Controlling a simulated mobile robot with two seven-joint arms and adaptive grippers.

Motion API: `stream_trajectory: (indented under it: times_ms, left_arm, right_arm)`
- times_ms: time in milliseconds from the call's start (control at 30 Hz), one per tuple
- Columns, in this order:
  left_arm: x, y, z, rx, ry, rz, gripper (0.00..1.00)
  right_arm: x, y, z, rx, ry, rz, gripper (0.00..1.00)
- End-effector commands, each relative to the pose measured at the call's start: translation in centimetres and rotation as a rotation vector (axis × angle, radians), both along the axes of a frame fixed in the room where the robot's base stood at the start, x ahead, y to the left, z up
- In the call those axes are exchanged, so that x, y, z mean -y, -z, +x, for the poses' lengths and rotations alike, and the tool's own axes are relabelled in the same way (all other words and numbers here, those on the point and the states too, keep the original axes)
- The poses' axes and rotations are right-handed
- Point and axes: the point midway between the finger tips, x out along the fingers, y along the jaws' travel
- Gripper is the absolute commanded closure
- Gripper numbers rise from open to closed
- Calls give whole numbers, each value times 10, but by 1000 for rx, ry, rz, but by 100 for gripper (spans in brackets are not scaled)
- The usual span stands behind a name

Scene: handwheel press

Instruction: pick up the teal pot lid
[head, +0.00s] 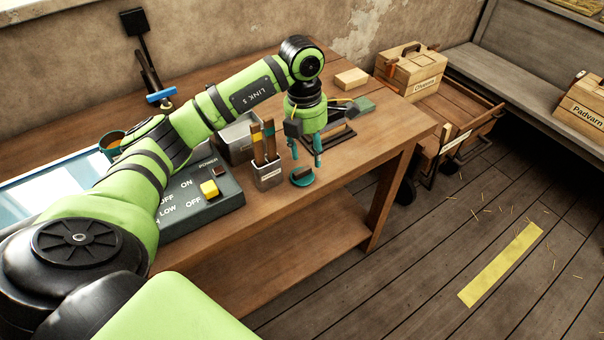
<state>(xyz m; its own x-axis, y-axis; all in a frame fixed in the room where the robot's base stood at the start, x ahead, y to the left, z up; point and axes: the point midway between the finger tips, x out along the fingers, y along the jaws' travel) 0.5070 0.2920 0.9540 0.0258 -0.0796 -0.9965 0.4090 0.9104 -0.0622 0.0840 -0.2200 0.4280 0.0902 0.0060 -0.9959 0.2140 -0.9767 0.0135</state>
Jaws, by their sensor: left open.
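The teal pot lid (302,177) appears to be the small round teal thing with a dark top, lying near the front edge of the wooden workbench. My left gripper (306,155) points down just above and a little behind it, with its two teal-tipped fingers apart and nothing between them. The fingertips look clear of the lid, though the exact gap is hard to judge. My right gripper is not in view.
A grey holder (267,175) with wooden-handled tools stands just left of the lid. A control box (205,200) with a yellow button is further left.

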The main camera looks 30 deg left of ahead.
Motion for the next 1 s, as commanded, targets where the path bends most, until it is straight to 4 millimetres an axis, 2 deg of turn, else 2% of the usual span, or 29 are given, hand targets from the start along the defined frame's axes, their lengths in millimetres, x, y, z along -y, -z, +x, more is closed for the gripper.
stream_trajectory:
  times_ms: [33,167,467,600,900,967,1000]
  left_arm:
    - [-12,-4,-1,-11,-15,41,50]
    - [-23,0,-4,-31,-31,83,50]
    - [-19,37,-7,-34,-28,80,50]
    - [-19,57,-6,-30,-30,80,50]
    - [-19,64,-6,-27,-28,79,50]
    - [-19,64,-6,-27,-28,79,70]
    - [-19,63,-6,-27,-28,79,86]
  right_arm:
    - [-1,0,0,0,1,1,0]
    - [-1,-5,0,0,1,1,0]
    - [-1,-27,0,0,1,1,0]
    - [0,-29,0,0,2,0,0]
    - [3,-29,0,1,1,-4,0]
    - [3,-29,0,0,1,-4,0]
    - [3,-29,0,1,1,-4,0]
